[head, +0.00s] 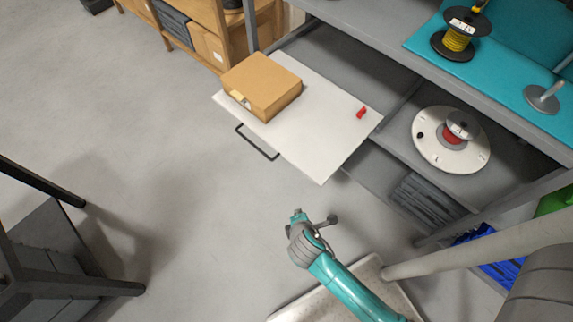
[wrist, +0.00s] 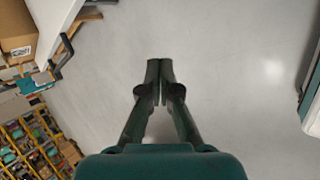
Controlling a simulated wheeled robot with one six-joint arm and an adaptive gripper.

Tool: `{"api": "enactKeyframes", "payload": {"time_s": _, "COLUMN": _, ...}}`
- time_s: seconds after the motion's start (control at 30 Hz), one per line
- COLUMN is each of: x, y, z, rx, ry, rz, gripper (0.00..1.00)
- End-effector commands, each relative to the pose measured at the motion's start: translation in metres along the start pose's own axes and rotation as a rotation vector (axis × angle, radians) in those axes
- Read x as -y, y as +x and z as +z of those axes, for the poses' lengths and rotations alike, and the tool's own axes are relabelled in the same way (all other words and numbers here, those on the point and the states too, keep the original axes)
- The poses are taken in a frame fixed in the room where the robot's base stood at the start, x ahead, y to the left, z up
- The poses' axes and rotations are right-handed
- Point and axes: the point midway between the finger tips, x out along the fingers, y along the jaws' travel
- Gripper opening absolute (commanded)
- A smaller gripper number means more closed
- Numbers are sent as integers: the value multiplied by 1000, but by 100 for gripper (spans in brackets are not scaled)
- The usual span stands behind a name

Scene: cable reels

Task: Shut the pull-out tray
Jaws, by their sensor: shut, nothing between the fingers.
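The pull-out tray (head: 325,135) is a white board standing well out from the grey shelf unit. A black bar handle (head: 257,143) is on its front edge. A closed cardboard box (head: 262,84) and a small red object (head: 361,112) lie on it. My gripper (head: 299,215) is in front of the tray, apart from it and from the handle, over the floor. In the wrist view the gripper (wrist: 160,66) is shut and empty, with bare floor beyond. The white tray edge (wrist: 58,18) and the box (wrist: 17,30) show at upper left there.
The shelf unit holds a reel of yellow cable (head: 456,40) on a teal mat and a white round turntable (head: 425,150) with a reel. A dark-framed grey stand (head: 45,255) is at lower left. Open floor (head: 130,120) lies left of the tray.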

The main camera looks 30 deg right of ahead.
Motion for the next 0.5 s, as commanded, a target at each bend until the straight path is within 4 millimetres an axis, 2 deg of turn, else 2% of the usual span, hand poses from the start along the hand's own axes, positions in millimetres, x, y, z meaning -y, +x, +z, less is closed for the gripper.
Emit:
{"api": "enactKeyframes", "payload": {"time_s": 0.03, "x": -16, "y": 9, "z": -8, "rx": 34, "ry": -64, "rz": -14, "gripper": 0}}
{"api": "enactKeyframes", "payload": {"time_s": 0.1, "x": -32, "y": 18, "z": -14, "rx": 89, "ry": -154, "rz": -47, "gripper": 0}}
{"api": "enactKeyframes", "payload": {"time_s": 0.23, "x": -65, "y": 27, "z": -28, "rx": 188, "ry": -312, "rz": -116, "gripper": 0}}
{"api": "enactKeyframes", "payload": {"time_s": 0.37, "x": -100, "y": 25, "z": -42, "rx": 278, "ry": -449, "rz": -193, "gripper": 0}}
{"api": "enactKeyframes", "payload": {"time_s": 0.5, "x": -130, "y": 14, "z": -56, "rx": 351, "ry": -554, "rz": -274, "gripper": 0}}
